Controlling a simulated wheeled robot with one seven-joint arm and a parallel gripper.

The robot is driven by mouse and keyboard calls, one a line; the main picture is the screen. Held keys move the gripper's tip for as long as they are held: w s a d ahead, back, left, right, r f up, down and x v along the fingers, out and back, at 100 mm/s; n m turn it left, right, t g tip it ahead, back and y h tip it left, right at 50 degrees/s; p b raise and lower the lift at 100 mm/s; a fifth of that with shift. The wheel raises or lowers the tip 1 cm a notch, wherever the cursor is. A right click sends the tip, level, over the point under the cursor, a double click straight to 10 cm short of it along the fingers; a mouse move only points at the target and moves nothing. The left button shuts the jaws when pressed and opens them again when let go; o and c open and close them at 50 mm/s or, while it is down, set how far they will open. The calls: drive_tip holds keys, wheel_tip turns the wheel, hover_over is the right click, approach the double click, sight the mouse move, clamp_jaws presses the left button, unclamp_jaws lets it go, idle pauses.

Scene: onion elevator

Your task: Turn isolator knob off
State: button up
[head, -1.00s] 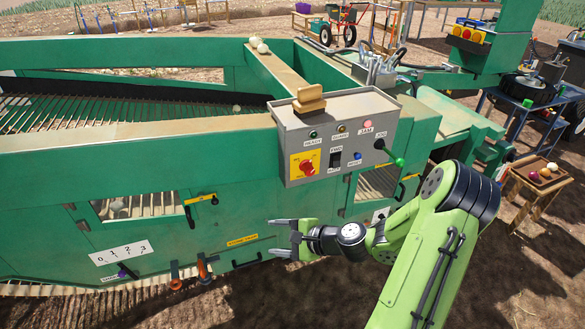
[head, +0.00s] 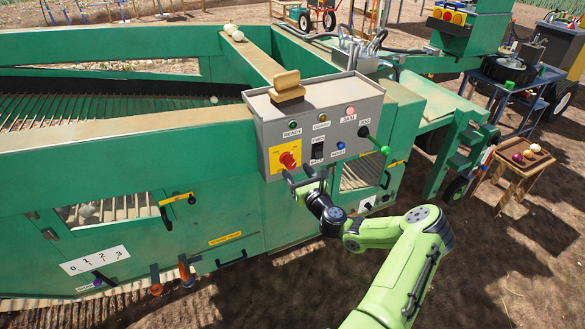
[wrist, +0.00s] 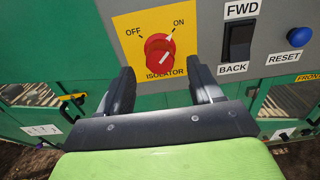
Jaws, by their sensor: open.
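The red isolator knob (head: 288,160) sits on a yellow plate (head: 277,152) at the lower left of the grey control box (head: 350,105). In the wrist view the knob (wrist: 160,53) shows a white pointer line tilted up and right, toward the ON label (wrist: 179,22). The OFF label (wrist: 133,32) is at the plate's upper left. My gripper (head: 297,178) is open and empty, just below the knob. In the wrist view its two fingers (wrist: 162,80) stand left and right below the knob, apart from each other and not closed on it.
Right of the plate are a black FWD/BACK rocker switch (wrist: 238,42) and a blue reset button (wrist: 299,37). A green-tipped jog lever (head: 384,150) sticks out at the box's right. A yellow-handled latch (head: 178,198) is on the green panel to the left.

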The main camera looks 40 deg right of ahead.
sight(292, 166)
drive_tip(key=x, duration=0.4)
drive_tip(key=shift+s, duration=0.1)
drive_tip(key=c, duration=1)
drive_tip(key=shift+c, duration=0.2)
